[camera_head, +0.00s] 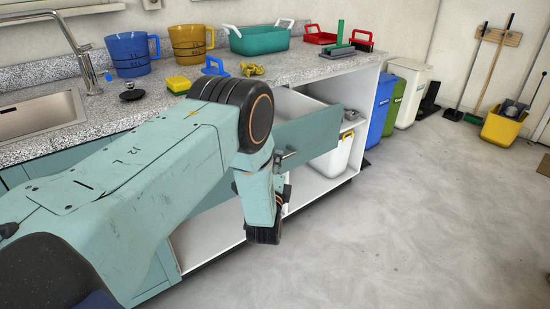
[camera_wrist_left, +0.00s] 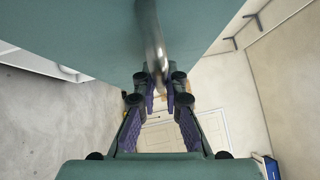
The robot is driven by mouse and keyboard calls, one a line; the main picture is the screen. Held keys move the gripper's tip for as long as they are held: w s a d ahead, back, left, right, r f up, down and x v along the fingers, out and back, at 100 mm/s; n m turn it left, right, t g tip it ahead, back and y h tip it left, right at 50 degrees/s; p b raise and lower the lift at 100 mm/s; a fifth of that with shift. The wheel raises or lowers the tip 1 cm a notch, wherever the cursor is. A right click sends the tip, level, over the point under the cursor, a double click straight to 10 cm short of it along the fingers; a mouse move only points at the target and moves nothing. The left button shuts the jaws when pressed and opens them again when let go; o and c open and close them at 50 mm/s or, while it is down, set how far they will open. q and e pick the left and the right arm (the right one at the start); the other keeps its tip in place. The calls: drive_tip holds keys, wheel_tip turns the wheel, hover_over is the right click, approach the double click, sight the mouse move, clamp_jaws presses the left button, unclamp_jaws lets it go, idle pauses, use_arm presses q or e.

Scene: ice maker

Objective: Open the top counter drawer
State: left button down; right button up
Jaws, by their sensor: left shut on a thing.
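The top counter drawer has a teal front (camera_head: 312,127) and stands pulled out from the white cabinet under the counter, with part of its pale inside showing. Its metal bar handle (camera_wrist_left: 151,35) runs between my left fingers in the left wrist view. My left gripper (camera_wrist_left: 158,82) is shut on the handle, one purple-padded finger on each side. In the head view, my left gripper (camera_head: 280,170) is at the drawer front, with its fingers partly hidden by my wrist. The teal drawer front also fills the top of the left wrist view (camera_wrist_left: 75,30). My right gripper is not in view.
The speckled counter (camera_head: 290,70) holds a blue pitcher (camera_head: 130,54), a yellow pitcher (camera_head: 190,42) and a teal tub (camera_head: 259,40). A white bin (camera_head: 332,158) stands on the lower shelf. Blue, green and white bins line the right side. The floor (camera_head: 400,230) in front is clear.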

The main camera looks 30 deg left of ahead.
use_arm(q)
drive_tip(key=shift+s+d, duration=0.35)
drive_tip(key=shift+d, duration=0.3)
drive_tip(key=c, duration=1.4)
unclamp_jaws()
drive_tip(key=shift+d, duration=0.1)
drive_tip(key=shift+s, duration=0.1)
drive_tip(key=v, duration=1.1)
drive_tip(key=shift+s, duration=0.35)
drive_tip(key=shift+d+f, duration=0.1)
drive_tip(key=shift+d, duration=0.05)
